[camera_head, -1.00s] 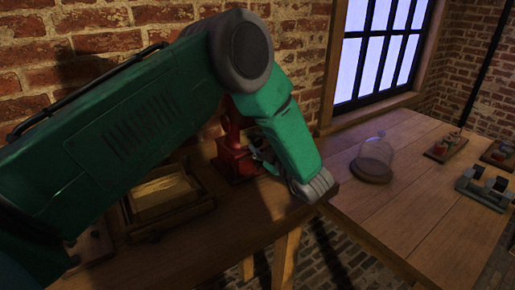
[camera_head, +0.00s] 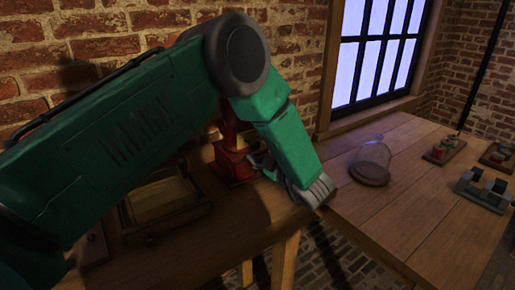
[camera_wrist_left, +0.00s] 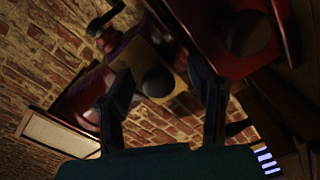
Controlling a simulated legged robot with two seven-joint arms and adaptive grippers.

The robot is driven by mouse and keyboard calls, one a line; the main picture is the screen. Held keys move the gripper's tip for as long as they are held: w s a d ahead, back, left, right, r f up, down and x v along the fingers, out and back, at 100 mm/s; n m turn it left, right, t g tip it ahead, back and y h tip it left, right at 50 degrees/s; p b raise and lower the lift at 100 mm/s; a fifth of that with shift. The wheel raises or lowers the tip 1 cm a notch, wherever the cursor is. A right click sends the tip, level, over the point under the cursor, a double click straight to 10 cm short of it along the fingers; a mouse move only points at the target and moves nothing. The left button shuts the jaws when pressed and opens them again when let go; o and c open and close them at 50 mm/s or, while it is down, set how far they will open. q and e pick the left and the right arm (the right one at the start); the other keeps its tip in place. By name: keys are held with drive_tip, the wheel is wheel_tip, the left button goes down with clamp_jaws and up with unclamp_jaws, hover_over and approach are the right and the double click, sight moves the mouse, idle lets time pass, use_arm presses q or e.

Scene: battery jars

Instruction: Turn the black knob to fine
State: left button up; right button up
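In the left wrist view a round black knob (camera_wrist_left: 157,82) sits on a brass-coloured plate (camera_wrist_left: 180,65) of a red device. The two dark fingers of my left gripper (camera_wrist_left: 162,74) are apart, one on each side of the knob in the picture. I cannot tell whether they touch it. No lettering is readable. In the head view the red device (camera_head: 232,168) stands on the wooden bench, its upper part hidden by my left arm. My left gripper (camera_head: 262,164) points toward it from the right, small and dark. My right gripper is not in view.
A wooden tray (camera_head: 165,212) is left of the device. On the right table (camera_head: 420,210) stand a glass dome (camera_head: 373,160), a grey metal device (camera_head: 484,190) and small boards with parts. A brick wall is close behind. A gap separates the bench and table below.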

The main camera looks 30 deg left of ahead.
use_arm(q)
drive_tip(key=shift+r, duration=0.15)
drive_tip(key=s+d+m+b, duration=0.2)
drive_tip(key=s+d+m, duration=0.3)
drive_tip(key=d+m, duration=0.75)
drive_tip(key=x, duration=0.7)
drive_tip(key=p+x, duration=0.1)
drive_tip(key=x, duration=0.6)
drive_tip(key=shift+s+r, duration=0.1)
drive_tip(key=shift+s, duration=0.15)
drive_tip(key=shift+c, duration=0.4)
clamp_jaws()
